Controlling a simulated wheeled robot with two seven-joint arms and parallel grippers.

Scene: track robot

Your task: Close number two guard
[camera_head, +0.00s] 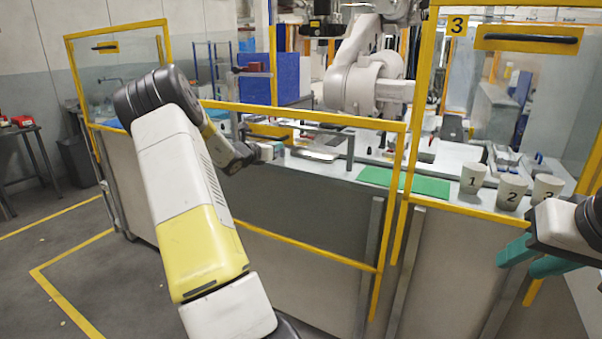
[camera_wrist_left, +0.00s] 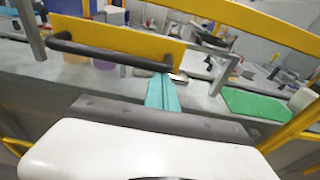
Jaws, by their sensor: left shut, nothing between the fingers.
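The middle guard (camera_head: 388,190) is a yellow-framed clear panel between two raised guards, and it sits low with its top bar near counter height. I see no number on it. Its yellow plate (camera_wrist_left: 130,48) with a dark bar handle (camera_wrist_left: 110,57) shows in the left wrist view. My left gripper (camera_head: 268,152) has teal fingers, also seen in the wrist view (camera_wrist_left: 163,92). They are shut and empty, with tips just below the handle; I cannot tell whether they touch it. My right gripper (camera_head: 532,262) is at the right edge, teal fingers apart and empty.
The guard marked 3 (camera_head: 531,39) stands raised at right, with its own handle. Another raised guard (camera_head: 122,48) is at left. Cups (camera_head: 473,178) numbered 1 to 3 and a green mat (camera_head: 404,182) are on the counter. A white robot arm (camera_head: 362,82) stands behind.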

